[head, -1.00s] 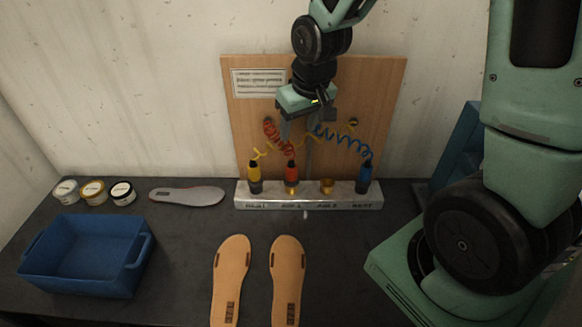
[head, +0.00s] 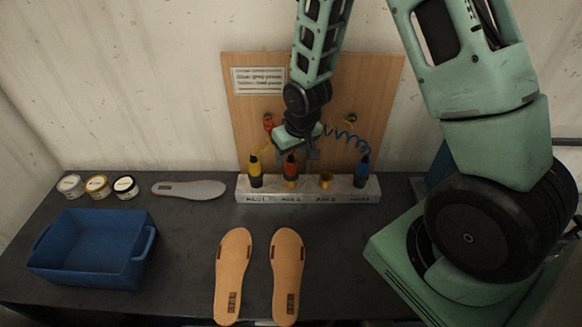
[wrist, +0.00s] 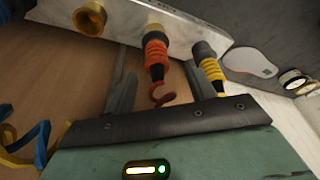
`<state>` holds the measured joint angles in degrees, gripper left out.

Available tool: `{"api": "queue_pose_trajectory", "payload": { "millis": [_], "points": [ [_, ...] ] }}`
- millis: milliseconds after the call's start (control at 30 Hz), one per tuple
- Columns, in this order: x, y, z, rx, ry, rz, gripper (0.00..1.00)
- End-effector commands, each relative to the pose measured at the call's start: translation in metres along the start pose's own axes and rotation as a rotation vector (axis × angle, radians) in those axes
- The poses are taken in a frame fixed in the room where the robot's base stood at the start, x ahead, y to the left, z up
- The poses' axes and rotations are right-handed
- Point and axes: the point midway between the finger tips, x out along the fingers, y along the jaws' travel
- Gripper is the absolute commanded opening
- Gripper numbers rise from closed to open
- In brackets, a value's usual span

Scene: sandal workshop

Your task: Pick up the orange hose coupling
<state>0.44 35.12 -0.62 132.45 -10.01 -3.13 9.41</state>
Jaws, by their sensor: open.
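The orange hose coupling (head: 291,168) stands upright in the second socket from the left of a metal rail. In the wrist view the coupling (wrist: 156,48) shows an orange ribbed body, a black end and a short curl of orange hose. My gripper (head: 297,156) is low over it, pointing down. In the wrist view my gripper (wrist: 155,62) is open, with one finger on each side of the coupling and a visible gap to it. The right finger there lies close to the yellow coupling (wrist: 211,70). In the head view my gripper hides most of the orange hose.
The rail (head: 341,192) also holds the yellow coupling (head: 255,174), an empty brass socket (head: 326,180) and a blue coupling (head: 362,172) with a coiled blue hose. A wooden board (head: 375,95) stands behind. Two insoles (head: 232,270), a blue bin (head: 90,275) and several jars (head: 97,186) lie clear.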

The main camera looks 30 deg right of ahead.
Motion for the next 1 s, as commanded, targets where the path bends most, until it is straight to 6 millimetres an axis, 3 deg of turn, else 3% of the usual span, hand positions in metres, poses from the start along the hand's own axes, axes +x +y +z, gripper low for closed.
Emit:
{"api": "queue_pose_trajectory", "payload": {
  "millis": [300, 667, 700, 867, 1000],
  "points": [
    [0.033, 0.003, 0.002, -0.002, -0.002, 0.000, 0.55],
    [0.042, 0.004, 0.002, -0.001, 0.000, 0.000, 0.55],
    [0.042, 0.004, 0.002, -0.001, 0.000, 0.000, 0.52],
    [0.042, 0.004, 0.002, -0.001, 0.000, 0.000, 0.08],
    [0.042, 0.004, 0.002, -0.001, 0.000, 0.000, 0.04]
  ]
}}
